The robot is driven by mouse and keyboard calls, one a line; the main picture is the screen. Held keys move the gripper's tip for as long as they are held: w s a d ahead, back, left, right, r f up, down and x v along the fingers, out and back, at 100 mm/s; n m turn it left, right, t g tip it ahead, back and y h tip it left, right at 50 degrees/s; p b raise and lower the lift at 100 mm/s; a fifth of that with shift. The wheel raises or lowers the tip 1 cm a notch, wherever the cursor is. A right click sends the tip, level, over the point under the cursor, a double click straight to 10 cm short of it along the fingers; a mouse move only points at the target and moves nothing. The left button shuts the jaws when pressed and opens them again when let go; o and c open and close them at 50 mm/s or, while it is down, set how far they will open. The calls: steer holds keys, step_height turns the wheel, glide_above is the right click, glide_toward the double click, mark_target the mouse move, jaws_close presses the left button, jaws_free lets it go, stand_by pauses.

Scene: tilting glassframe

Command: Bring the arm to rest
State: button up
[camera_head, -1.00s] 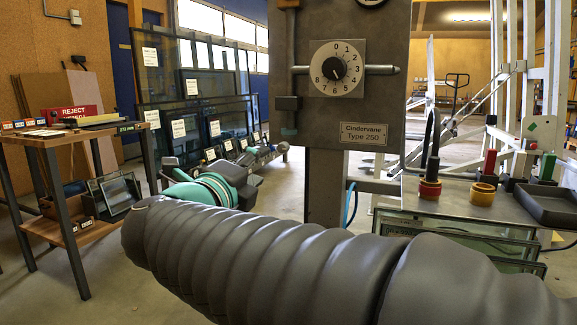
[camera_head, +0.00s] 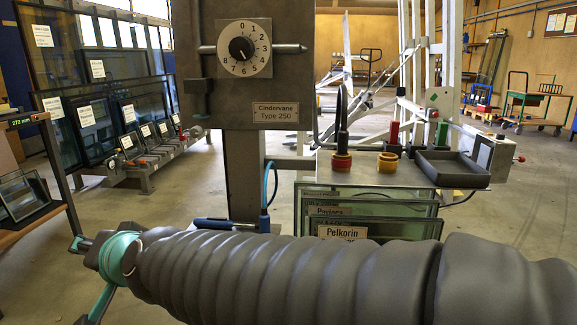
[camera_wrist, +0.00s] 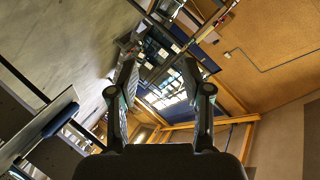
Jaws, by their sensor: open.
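My arm, in a dark ribbed sleeve, lies across the lower part of the head view, with a teal band (camera_head: 118,256) at its far left end. My gripper in the wrist view (camera_wrist: 157,78) has its two dark fingers wide apart. Nothing is between the fingers, and they touch nothing that I can see. Beyond them the wrist view shows floor, wall and racks, strongly tilted. In the head view the fingers cannot be made out clearly.
A grey panel with a numbered dial (camera_head: 244,48) stands on a post ahead. Beside it a bench holds a black tray (camera_head: 452,167) and red and yellow rings, above framed glass panes (camera_head: 380,228). A glass rack (camera_head: 100,90) stands at left. Open floor lies at right.

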steer(key=s+d+f+n+g+h+p, duration=0.1)
steer(key=s+d+f+h+p, duration=0.15)
steer(key=d, duration=1.05)
steer(key=s+d+f+g+h+p, duration=0.15)
steer(key=d+f+h, duration=0.25)
steer(key=d, duration=0.8)
steer(key=s+d+f+n+g+h+p, duration=0.1)
steer(key=s+d+f+h+p, duration=0.2)
steer(key=d, duration=1)
steer(key=d+r+m+t+h+p, duration=0.1)
steer(key=d+r+m+h, duration=0.1)
steer(key=d, duration=0.6)
step_height(320, 180, up, 2)
steer(key=shift+s+d+r+m+t, duration=0.1)
steer(key=shift+s+d+m+t, duration=0.25)
steer(key=shift+m, duration=0.35)
